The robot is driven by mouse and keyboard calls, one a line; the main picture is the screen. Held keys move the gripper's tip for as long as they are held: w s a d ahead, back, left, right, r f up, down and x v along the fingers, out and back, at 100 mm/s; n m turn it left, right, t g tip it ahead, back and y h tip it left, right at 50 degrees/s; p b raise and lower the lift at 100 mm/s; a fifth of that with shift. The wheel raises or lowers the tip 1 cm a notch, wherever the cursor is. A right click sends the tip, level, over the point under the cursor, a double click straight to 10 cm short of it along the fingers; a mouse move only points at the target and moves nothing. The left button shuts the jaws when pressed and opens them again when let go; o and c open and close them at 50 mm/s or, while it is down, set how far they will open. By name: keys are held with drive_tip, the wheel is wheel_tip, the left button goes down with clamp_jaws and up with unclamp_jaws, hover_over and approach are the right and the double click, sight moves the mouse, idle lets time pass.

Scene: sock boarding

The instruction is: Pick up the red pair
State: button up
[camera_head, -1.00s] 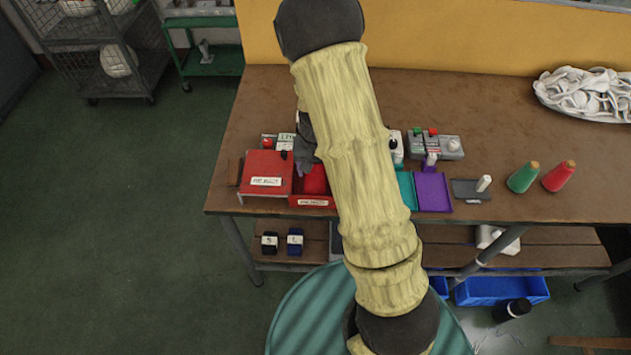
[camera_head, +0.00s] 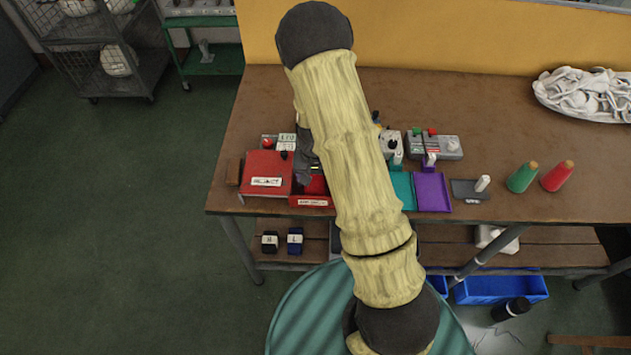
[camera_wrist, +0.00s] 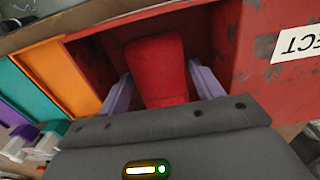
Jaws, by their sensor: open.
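The red pair (camera_wrist: 158,72) is a folded red bundle lying in an open red tray (camera_wrist: 95,62), as the wrist view shows. It also shows as a small red patch in the head view (camera_head: 316,186), partly hidden by my arm. My gripper (camera_wrist: 160,88) is open, with a pale finger on each side of the red pair near its lower end. I cannot tell whether the fingers touch it. In the head view my gripper is mostly hidden behind my arm.
A red box with a reject label (camera_head: 265,170) stands directly beside the tray on the left. Teal (camera_head: 402,190) and purple (camera_head: 433,192) trays lie to the right. An orange tray (camera_wrist: 62,72) adjoins the red one.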

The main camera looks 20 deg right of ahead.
sight(315, 181)
drive_tip(key=c, duration=0.8)
drive_tip(key=shift+o, duration=0.2)
wheel_tip(315, 181, up, 10)
idle(0.5)
